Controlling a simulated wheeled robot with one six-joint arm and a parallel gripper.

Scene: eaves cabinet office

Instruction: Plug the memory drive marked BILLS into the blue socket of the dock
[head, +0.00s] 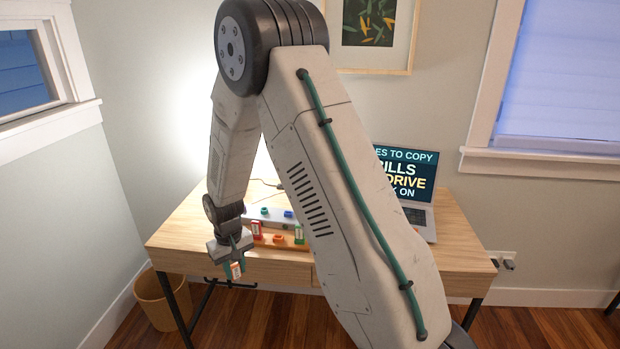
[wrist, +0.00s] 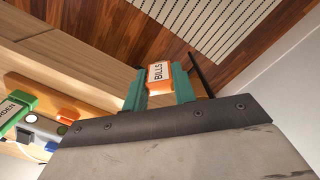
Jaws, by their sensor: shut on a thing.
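The memory drive marked BILLS (wrist: 158,76) is orange with a white label. My gripper (wrist: 160,88) is shut on it, with one teal finger on each side, and the label reads clearly in the wrist view. In the head view, my gripper (head: 236,262) holds the drive (head: 236,271) in the air at the desk's front edge, left of the dock. The grey dock (head: 262,222) lies on the desk, with a green socket (head: 264,210) and a blue socket (head: 288,214) on top. My arm hides the dock's right part.
A laptop (head: 416,213) stands at the right of the desk (head: 185,230). A bin (head: 158,300) stands below left. The desk's left part is clear.

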